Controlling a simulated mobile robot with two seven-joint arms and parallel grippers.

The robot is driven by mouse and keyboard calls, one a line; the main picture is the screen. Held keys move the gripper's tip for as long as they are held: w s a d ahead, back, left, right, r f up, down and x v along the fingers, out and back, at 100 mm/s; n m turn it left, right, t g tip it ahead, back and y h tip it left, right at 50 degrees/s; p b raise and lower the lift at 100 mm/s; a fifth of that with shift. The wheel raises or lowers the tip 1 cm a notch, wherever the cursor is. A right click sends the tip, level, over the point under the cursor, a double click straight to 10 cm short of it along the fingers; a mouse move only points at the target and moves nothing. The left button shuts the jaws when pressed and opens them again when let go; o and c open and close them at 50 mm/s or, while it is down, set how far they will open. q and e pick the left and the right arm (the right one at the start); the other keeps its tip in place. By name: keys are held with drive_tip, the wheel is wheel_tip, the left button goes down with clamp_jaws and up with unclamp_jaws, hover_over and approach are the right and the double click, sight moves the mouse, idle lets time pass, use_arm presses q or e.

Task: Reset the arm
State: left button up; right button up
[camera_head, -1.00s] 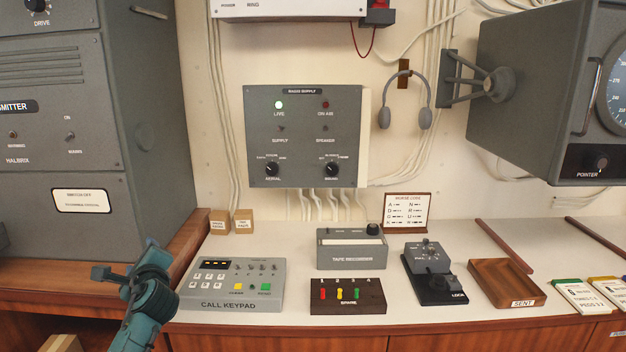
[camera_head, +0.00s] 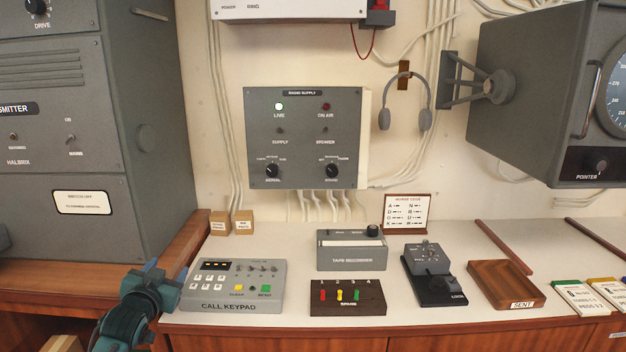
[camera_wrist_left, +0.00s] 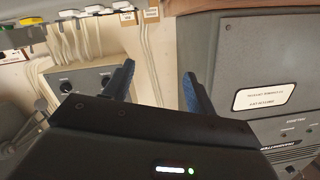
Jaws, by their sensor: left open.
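My left gripper (camera_head: 160,281) is at the lower left of the head view, in front of and beside the left edge of the grey call keypad (camera_head: 233,285). It looks apart from the keypad. In the left wrist view its two blue-padded fingers (camera_wrist_left: 158,85) stand apart with nothing between them. Beyond them that view shows the cream wall, the radio supply panel (camera_wrist_left: 88,78) and the transmitter cabinet (camera_wrist_left: 255,85). My right gripper is in neither view.
On the white counter stand a tape recorder (camera_head: 351,250), a spare-fuse block (camera_head: 348,297), a morse key unit (camera_head: 433,273) and a wooden sent tray (camera_head: 504,285). The radio supply panel (camera_head: 304,138) and headphones (camera_head: 405,104) hang on the wall. A wooden edge (camera_head: 185,240) borders the counter's left.

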use_arm(q)
drive_tip(key=s+d+f+m+g+h, duration=0.1)
drive_tip(key=s+d+f+g+h, duration=0.1)
drive_tip(key=s+d+f, duration=0.55)
drive_tip(key=s+d+f+g+h, duration=0.1)
drive_tip(key=s+d+f, duration=0.3)
drive_tip(key=s+f, duration=0.6)
drive_tip(key=s+d+f+g, duration=0.1)
drive_tip(key=s+d, duration=0.2)
drive_tip(key=s, duration=0.6)
drive_tip(key=s+d+f+n+g+h, duration=0.1)
drive_tip(key=s+d, duration=0.3)
drive_tip(key=s, duration=0.6)
drive_tip(key=shift+s+f+g+h, duration=0.15)
drive_tip(key=shift+f+g+h, duration=0.2)
drive_tip(key=shift+f, duration=0.2)
